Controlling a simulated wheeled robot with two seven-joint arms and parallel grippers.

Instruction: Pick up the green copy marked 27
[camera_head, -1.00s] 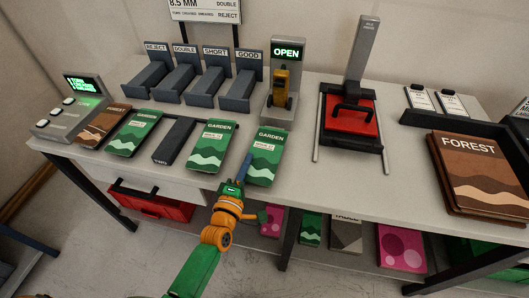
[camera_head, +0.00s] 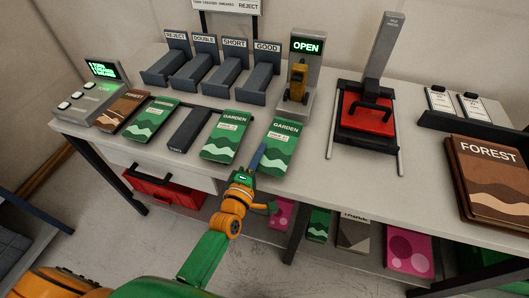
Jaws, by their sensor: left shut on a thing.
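Three green GARDEN copies lie on the table: one at the left (camera_head: 150,120), one in the middle (camera_head: 226,136) and one at the right (camera_head: 284,145). Their small label print is too fine to read, so I cannot tell which is marked 27. My left gripper (camera_head: 257,158) is at the lower left edge of the right-hand copy and is shut on it. The copy appears to lie at table level, and I cannot tell whether it is lifted. My right gripper is not in view.
Dark slots (camera_head: 215,76) marked REJECT, DOUBLE, SHORT and GOOD stand behind the copies. A gauge (camera_head: 298,95) reading OPEN and a red-bedded press (camera_head: 367,116) are to the right. A brown FOREST stack (camera_head: 490,165) is far right. A lower shelf holds more copies.

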